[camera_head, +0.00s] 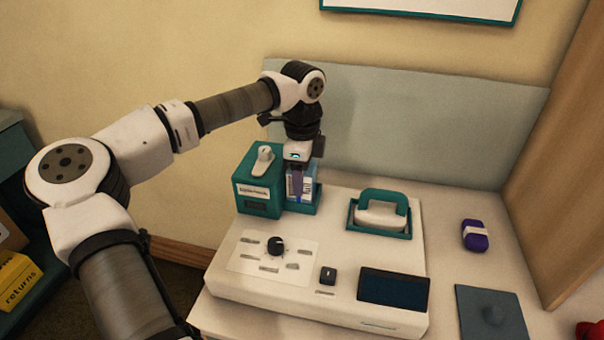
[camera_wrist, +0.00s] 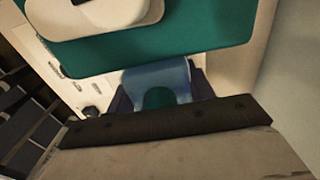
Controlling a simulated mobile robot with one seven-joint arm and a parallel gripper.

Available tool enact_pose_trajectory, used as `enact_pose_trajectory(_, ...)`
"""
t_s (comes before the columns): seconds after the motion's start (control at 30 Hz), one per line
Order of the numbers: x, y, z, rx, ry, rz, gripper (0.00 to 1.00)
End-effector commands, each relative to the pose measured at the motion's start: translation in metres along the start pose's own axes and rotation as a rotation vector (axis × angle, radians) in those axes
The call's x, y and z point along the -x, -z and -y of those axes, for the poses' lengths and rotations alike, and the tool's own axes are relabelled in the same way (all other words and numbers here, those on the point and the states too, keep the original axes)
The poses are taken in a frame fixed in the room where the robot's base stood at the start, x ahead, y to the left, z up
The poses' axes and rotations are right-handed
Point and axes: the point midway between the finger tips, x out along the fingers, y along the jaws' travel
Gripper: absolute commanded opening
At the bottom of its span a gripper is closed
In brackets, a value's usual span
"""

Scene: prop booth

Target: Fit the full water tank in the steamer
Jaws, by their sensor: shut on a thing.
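The water tank (camera_head: 309,186) is a clear bluish box with a printed label, standing upright at the back of the steamer. My gripper (camera_head: 298,181) comes down from above and is shut on it. In the wrist view the tank's blue top (camera_wrist: 158,76) lies between my fingers. The steamer (camera_head: 330,245) is a white console with a teal housing (camera_head: 259,200) directly left of the tank. A low teal holder (camera_head: 304,209) is at the tank's lower end. I cannot tell whether the tank rests fully down in it.
The console carries a black dial (camera_head: 276,246), a small black switch (camera_head: 328,276), a dark screen (camera_head: 393,288) and a handled teal-and-white piece (camera_head: 383,210) in a tray. A purple banded item (camera_head: 475,236) and a grey pad (camera_head: 489,312) lie to the right. A grey panel (camera_head: 420,125) stands behind.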

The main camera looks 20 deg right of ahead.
Motion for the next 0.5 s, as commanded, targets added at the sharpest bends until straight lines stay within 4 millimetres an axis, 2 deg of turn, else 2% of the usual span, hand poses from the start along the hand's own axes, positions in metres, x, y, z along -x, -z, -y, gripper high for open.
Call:
enact_pose_trajectory(0.13, 0.0007, 0.0000, 0.0001, 0.000, 0.001, 0.000, 0.23)
enact_pose_trajectory(0.17, 0.0007, 0.0001, 0.0001, 0.000, 0.001, 0.000, 0.54)
enact_pose_trajectory(0.33, 0.0006, 0.0001, 0.0001, 0.000, 0.001, 0.000, 0.76)
enact_pose_trajectory(0.5, 0.0005, 0.0000, 0.0000, 0.000, 0.000, 0.000, 0.78)
